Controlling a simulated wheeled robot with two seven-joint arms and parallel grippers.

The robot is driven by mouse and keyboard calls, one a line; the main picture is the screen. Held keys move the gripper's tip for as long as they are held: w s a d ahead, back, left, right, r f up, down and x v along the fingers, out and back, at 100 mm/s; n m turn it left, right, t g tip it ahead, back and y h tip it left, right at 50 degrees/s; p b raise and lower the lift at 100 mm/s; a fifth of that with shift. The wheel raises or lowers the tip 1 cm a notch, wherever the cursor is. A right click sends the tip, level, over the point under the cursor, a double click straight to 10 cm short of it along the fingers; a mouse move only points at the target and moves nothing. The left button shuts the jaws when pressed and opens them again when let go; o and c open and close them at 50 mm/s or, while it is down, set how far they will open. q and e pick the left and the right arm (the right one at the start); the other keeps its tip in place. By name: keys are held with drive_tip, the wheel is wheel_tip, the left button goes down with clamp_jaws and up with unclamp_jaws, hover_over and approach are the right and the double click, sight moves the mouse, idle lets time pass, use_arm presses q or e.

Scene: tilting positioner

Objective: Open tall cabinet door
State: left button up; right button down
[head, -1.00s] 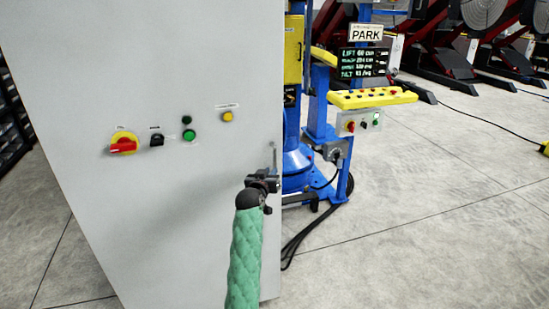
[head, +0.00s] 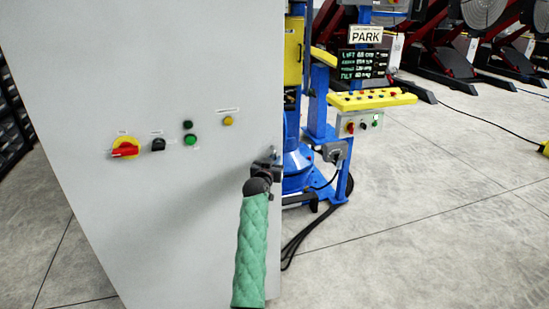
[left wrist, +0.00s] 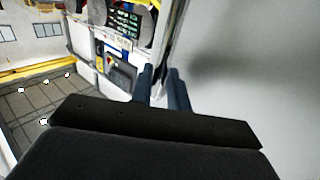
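The tall grey cabinet door (head: 90,80) fills the left half of the head view. It carries a red-and-yellow rotary switch, a black knob and green and yellow buttons. My left gripper (head: 270,160) is at the door's right edge, where it hides most of the handle. In the left wrist view its two dark fingers (left wrist: 162,88) stand apart beside the pale door face (left wrist: 240,70). A narrow gap shows between them, and I cannot make out the handle there. Whether the fingers touch the handle is unclear. My right gripper is out of view.
Behind the door's right edge stands a blue positioner column (head: 320,100) with a yellow control panel (head: 372,99) and a PARK display. Black cables lie on the floor below it. Dark shelving (head: 12,125) stands at far left.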

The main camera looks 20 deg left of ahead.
use_arm(q)
drive_tip(key=shift+w, duration=0.45)
clamp_jaws()
